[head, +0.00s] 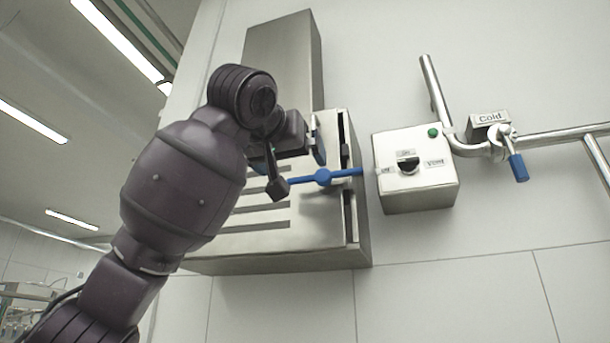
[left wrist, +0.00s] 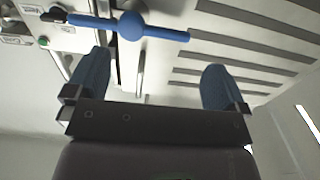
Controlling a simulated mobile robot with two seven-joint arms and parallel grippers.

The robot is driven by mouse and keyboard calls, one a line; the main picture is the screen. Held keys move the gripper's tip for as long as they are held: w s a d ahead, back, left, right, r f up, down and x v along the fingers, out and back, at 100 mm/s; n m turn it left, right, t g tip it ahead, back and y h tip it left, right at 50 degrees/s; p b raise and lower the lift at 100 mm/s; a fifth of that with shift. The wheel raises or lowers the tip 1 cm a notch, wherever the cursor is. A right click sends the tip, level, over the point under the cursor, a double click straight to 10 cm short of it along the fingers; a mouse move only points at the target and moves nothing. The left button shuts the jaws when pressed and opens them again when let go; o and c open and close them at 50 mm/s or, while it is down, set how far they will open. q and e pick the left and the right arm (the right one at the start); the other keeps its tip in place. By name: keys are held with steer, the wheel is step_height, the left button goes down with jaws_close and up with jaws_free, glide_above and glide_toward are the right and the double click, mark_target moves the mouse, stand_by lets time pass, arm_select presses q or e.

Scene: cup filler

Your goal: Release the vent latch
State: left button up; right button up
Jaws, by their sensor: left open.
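The vent latch is a blue bar with a round hub (head: 323,177) on the front of a louvred steel vent box (head: 300,258). In the head view the bar lies nearly level, its right end slightly higher. My left gripper (head: 312,150) is beside the latch, just above it in the head view, partly hidden by my own wrist. In the left wrist view the gripper (left wrist: 153,84) is open, its two blue fingers wide apart with nothing between them. The latch (left wrist: 131,25) shows beyond the fingertips there, apparently not touching them. My right gripper is not in view.
A steel control box (head: 417,195) with a black knob (head: 408,163) and green button (head: 433,132) stands right of the vent. Further right are pipes (head: 560,136), a "Cold" sign (head: 489,119) and a blue-handled valve (head: 518,167). The tiled wall below is clear.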

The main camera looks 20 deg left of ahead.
mark_target(304, 178)
arm_select(q)
steer(key=w+p, duration=0.2)
steer(key=w, duration=0.4)
steer(key=shift+w+d+r, duration=0.1)
steer(key=shift+w, duration=0.85)
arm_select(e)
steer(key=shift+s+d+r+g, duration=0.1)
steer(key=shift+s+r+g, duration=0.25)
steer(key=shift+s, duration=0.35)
arm_select(q)
steer(key=shift+c, duration=0.2)
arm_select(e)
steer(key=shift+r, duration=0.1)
arm_select(q)
steer(key=c, duration=1.1)
steer(key=shift+o, duration=0.2)
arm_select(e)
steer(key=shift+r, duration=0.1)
